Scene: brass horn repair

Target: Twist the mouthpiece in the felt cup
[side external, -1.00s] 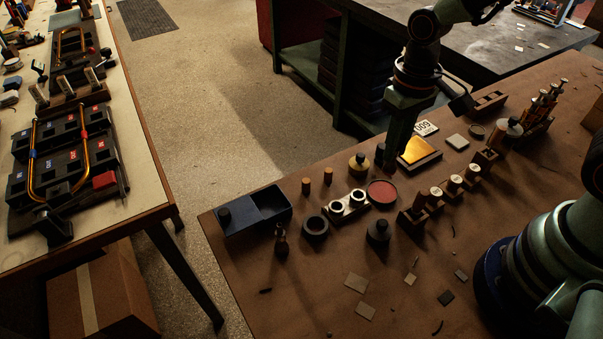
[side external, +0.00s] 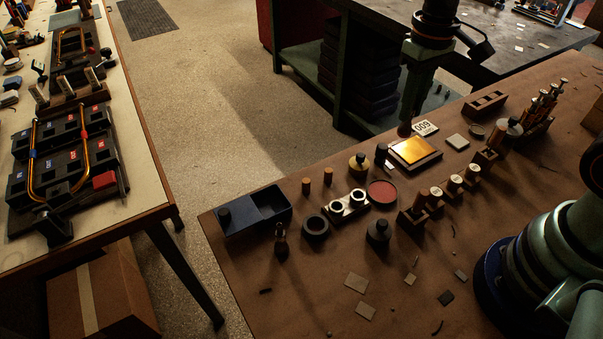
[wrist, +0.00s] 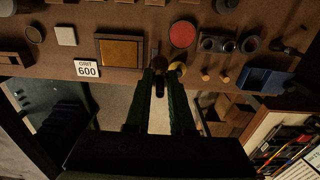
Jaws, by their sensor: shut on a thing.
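My gripper (side external: 404,128) is shut on a small dark piece with a rounded reddish-brown end (wrist: 159,63). It holds this piece above the bench's far edge, beside the amber-topped block. The fingers hide much of the piece, and I cannot tell what it is. A narrow dark upright piece with a brassy glint (side external: 281,240) stands at the bench's left; it may be the mouthpiece. Right of it is a dark round ring (side external: 315,227) with a hollow middle, perhaps the felt cup. My gripper is well away from both.
The amber-topped block (side external: 416,151), a "600" card (side external: 426,128), a brass-coloured jar (side external: 359,165), a red round pad (side external: 382,193) and a two-hole holder (side external: 346,206) stand close together. A blue tray (side external: 254,211) lies left. The near bench holds loose scraps.

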